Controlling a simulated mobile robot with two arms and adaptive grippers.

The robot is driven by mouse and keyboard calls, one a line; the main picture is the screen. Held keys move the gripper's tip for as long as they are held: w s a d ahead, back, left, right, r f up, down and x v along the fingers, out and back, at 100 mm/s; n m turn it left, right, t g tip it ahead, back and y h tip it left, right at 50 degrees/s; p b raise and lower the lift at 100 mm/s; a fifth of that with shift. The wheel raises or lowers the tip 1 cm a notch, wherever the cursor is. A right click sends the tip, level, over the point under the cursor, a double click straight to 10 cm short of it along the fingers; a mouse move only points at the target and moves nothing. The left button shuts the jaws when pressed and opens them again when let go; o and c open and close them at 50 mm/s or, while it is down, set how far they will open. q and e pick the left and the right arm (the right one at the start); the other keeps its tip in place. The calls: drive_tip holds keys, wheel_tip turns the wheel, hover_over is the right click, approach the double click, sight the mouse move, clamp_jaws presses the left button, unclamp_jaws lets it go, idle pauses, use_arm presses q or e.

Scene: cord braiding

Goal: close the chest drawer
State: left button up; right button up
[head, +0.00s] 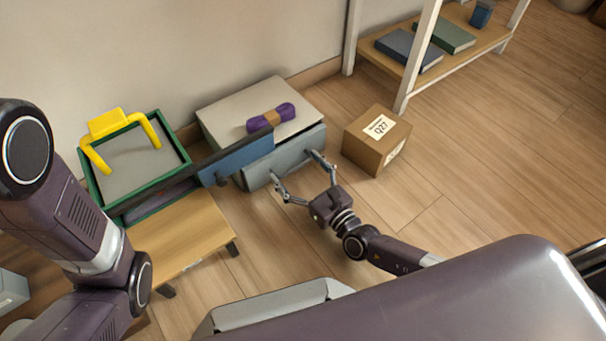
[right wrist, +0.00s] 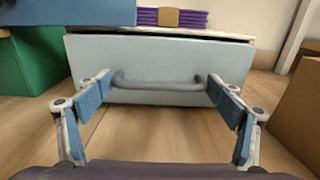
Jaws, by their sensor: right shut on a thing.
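The grey chest (head: 226,110) stands on the floor near the wall. Its pale blue-grey drawer front (head: 284,158) faces me, and in the right wrist view the drawer front (right wrist: 185,58) fills the middle. A thin dark gap shows along its top edge, under the chest top. A grey bar handle (right wrist: 158,82) crosses the front. My right gripper (head: 294,167) is at the drawer front, with its fingertips at the two ends of the handle, shut on it lengthwise. My left gripper is not in view; only the left arm shows.
A purple cord bundle (head: 271,118) with a tan band lies on the chest. A cardboard box (head: 376,142) stands to its right. A blue bar (head: 243,159) crosses the chest's left front. A green-framed tray (head: 183,148) with a yellow handle (head: 110,124) is left.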

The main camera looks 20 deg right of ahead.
drive_tip(key=shift+w, duration=0.55)
drive_tip(key=o, duration=1.4)
drive_tip(key=shift+w+a, duration=0.1)
drive_tip(key=shift+c, duration=0.2)
drive_tip(key=v, duration=1.2)
